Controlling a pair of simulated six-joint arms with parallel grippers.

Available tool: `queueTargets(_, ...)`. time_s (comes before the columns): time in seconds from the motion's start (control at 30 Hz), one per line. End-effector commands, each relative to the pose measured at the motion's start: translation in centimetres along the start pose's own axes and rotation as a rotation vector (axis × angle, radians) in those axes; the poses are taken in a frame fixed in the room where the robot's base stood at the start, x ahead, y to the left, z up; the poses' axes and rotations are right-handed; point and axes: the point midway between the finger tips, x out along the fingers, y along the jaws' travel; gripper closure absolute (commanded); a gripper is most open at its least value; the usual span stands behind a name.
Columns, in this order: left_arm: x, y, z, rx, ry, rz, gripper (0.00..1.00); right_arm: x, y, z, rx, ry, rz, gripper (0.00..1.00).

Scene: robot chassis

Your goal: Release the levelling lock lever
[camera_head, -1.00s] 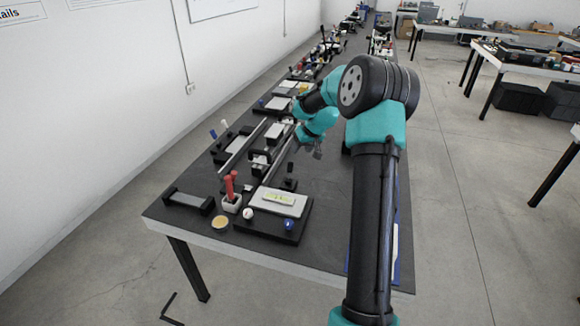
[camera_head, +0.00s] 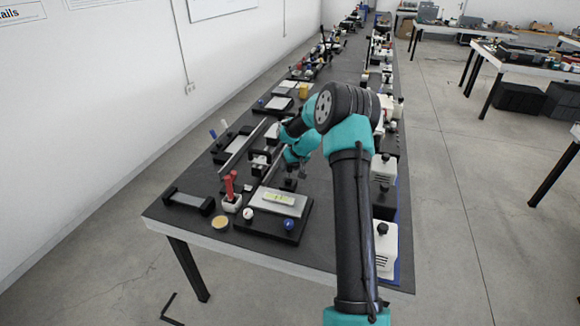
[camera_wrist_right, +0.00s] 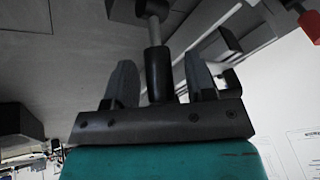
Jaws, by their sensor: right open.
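A levelling fixture with a dark base (camera_head: 262,224) carries a light plate with a yellow-green vial (camera_head: 278,198) near the table's front edge. A small dark upright part stands behind the plate, but I cannot clearly make out the lever there. My right gripper (camera_head: 303,171) hangs just behind this fixture, pointing down. In the right wrist view, my right gripper (camera_wrist_right: 158,62) is open. A lever-like black cylinder (camera_wrist_right: 156,78) on a grey rod stands between its fingers, with gaps visible on both sides. My left gripper is out of view.
A long rail (camera_head: 243,147) lies behind to the left. White boxes (camera_head: 385,248) line the table's right edge.

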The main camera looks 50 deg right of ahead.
Motion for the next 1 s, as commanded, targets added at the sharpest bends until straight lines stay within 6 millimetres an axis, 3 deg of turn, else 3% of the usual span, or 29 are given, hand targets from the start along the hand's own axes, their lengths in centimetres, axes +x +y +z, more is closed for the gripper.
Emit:
queueTargets(0.13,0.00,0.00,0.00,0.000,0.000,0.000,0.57,-0.04,0.00,-0.01,0.000,0.000,0.000,0.52)
queueTargets(0.63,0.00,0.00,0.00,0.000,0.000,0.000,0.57,-0.07,0.00,-0.01,0.000,0.000,0.000,1.00)
queueTargets(1.0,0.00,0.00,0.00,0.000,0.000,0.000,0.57,-0.18,0.22,0.10,0.001,0.003,0.003,1.00)
